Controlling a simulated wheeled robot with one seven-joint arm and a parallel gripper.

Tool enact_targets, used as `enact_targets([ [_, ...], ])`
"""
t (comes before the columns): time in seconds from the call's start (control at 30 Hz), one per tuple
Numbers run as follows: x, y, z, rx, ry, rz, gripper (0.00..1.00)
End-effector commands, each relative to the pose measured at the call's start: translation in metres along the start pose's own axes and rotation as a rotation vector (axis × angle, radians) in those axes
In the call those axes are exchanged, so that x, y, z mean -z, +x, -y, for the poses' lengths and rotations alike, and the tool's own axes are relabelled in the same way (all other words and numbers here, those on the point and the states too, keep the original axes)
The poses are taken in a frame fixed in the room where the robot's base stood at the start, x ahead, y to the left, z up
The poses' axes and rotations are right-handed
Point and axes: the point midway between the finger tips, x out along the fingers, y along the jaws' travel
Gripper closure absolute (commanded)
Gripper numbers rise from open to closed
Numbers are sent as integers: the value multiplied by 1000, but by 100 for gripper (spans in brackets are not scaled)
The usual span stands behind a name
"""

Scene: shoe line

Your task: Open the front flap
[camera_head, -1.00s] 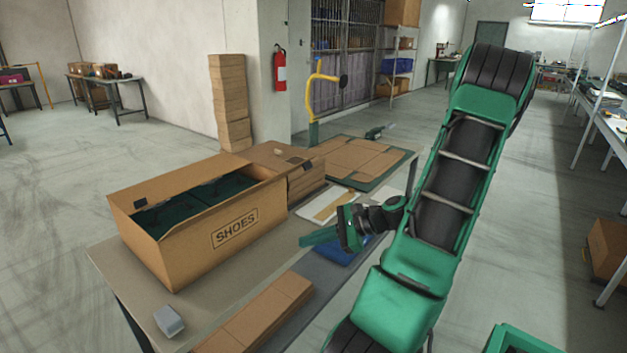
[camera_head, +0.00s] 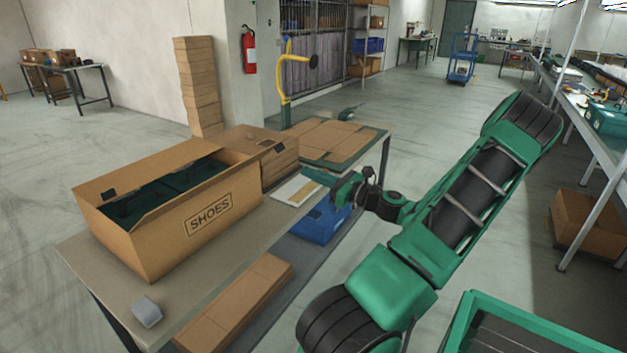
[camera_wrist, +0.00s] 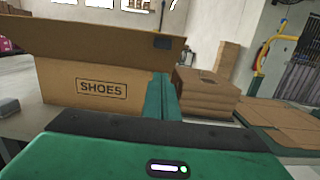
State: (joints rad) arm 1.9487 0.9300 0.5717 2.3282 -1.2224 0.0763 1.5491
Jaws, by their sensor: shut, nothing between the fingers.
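The brown shoe box (camera_head: 165,232) stands on the near end of the table, its "SHOES" label facing my side. Its top is partly open and dark green contents show inside. A narrow front flap (camera_head: 190,191) rises along the near top edge and leans over the opening. In the wrist view a broad cardboard panel (camera_wrist: 90,42) with a black tab stands above the box (camera_wrist: 60,95); I cannot tell which flap it is. My gripper (camera_head: 308,172) is shut and empty, right of the box and apart from it. Its green fingers also show in the wrist view (camera_wrist: 161,95).
A stack of flat cartons (camera_head: 275,165) is right behind the box. A green mat with flat cardboard (camera_head: 335,140) lies at the table's far end. A grey block (camera_head: 147,311) sits at the near corner.

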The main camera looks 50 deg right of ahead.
Motion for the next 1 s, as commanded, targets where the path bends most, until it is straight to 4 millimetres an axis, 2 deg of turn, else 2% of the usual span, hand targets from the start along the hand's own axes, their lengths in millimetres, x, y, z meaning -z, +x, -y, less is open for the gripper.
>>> enact_targets([
  [0.23, 1, 47, -1, -3, -1, 0, 100],
  [0.4, -17, 63, -1, -2, -3, -2, 100],
  [0.6, -26, 73, -1, -1, -2, -2, 100],
  [1.0, -28, 74, -1, -2, -1, -3, 100],
])
